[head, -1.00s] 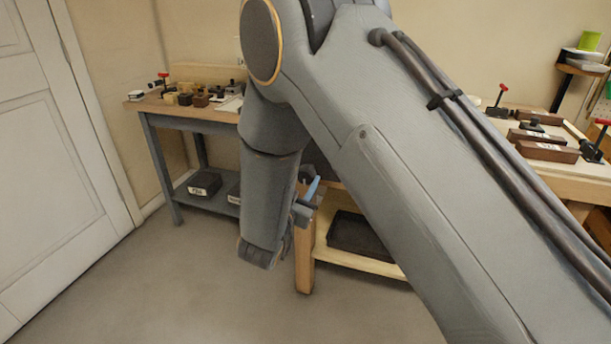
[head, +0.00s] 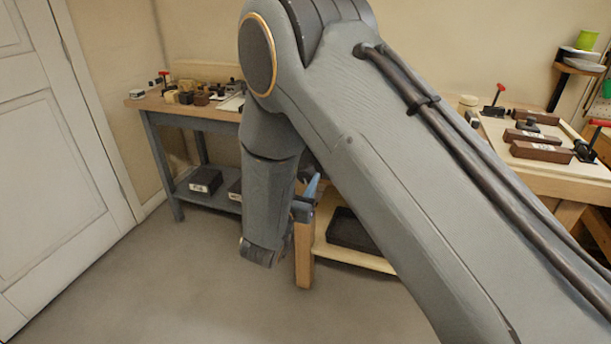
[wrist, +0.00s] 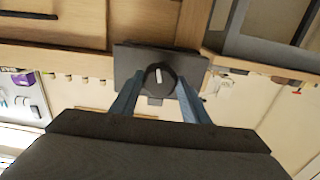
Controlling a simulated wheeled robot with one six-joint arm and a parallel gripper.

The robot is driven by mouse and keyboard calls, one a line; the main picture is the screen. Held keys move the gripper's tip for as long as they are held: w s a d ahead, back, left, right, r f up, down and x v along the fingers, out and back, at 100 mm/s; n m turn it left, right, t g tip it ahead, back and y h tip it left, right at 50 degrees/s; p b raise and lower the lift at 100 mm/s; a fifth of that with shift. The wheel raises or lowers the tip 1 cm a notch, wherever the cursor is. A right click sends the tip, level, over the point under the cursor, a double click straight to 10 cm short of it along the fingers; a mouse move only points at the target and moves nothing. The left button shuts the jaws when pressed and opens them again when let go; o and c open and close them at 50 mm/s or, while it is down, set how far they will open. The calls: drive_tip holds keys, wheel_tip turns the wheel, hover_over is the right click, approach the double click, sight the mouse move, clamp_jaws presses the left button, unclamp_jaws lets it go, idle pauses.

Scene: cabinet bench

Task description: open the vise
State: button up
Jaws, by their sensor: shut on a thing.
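The vise (wrist: 125,60) shows in the wrist view as a dark block at the wooden bench edge, with a round dark knob (wrist: 153,72) in front that bears a pale mark. My gripper (wrist: 160,85) has its two blue fingers on either side of this knob and is shut on it. In the head view my gripper (head: 308,190) is low at the bench front, mostly hidden by my own arm. Only a small dark part of the vise shows there beside a blue finger, so I cannot tell how wide its jaws stand.
A side bench (head: 190,113) with small blocks and labelled black boxes (head: 205,181) on its shelf stands at the left, near a white door (head: 55,150). A dark tray (head: 352,230) lies on the lower shelf. Dark tools (head: 540,152) lie on the right bench. The floor in front is clear.

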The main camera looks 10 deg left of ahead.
drive_tip(key=shift+n+p, duration=0.6)
drive_tip(key=shift+n, duration=0.4)
drive_tip(key=shift+s+n+p, duration=0.1)
drive_tip(key=shift+n+p, duration=1.05)
drive_tip(key=shift+n, duration=0.85)
drive_tip(key=shift+n+p, duration=1.2)
drive_tip(key=shift+n, duration=0.8)
drive_tip(key=o, duration=0.9)
